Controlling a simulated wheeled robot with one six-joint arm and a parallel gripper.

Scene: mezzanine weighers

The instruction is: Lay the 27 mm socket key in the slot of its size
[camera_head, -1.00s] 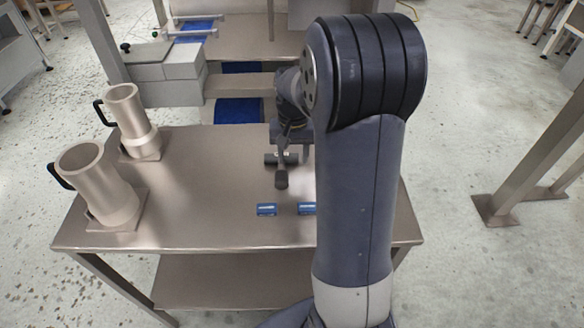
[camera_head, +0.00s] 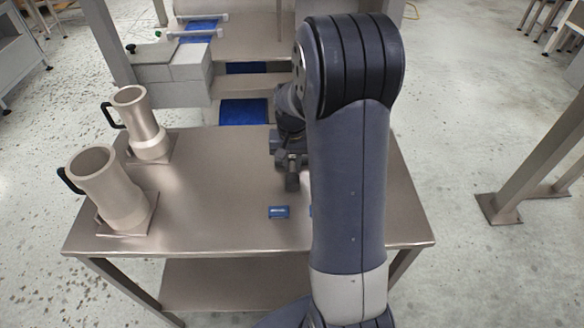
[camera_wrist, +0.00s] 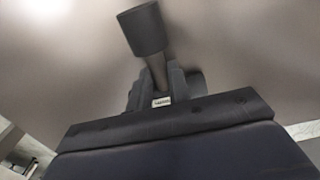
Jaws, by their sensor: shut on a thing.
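My gripper (camera_wrist: 158,88) is shut on the socket key (camera_wrist: 143,28), which has a dark cylindrical head and a metallic shaft. In the wrist view the head points away from the jaws, toward the top of the picture. A small pale label (camera_wrist: 160,102) shows at the jaws. In the head view the key's dark end (camera_head: 292,182) is over the steel table (camera_head: 215,190), behind the blue blocks. Its height above the table is hard to tell. The size marking cannot be read. No slot can be made out; my arm covers the right part of the table.
A small blue block (camera_head: 278,212) lies near the table's front; a second (camera_head: 311,211) is almost hidden by my arm. Two metal jugs with black handles, one behind (camera_head: 140,120) and one in front (camera_head: 105,190), stand at the left. The table's middle left is bare.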

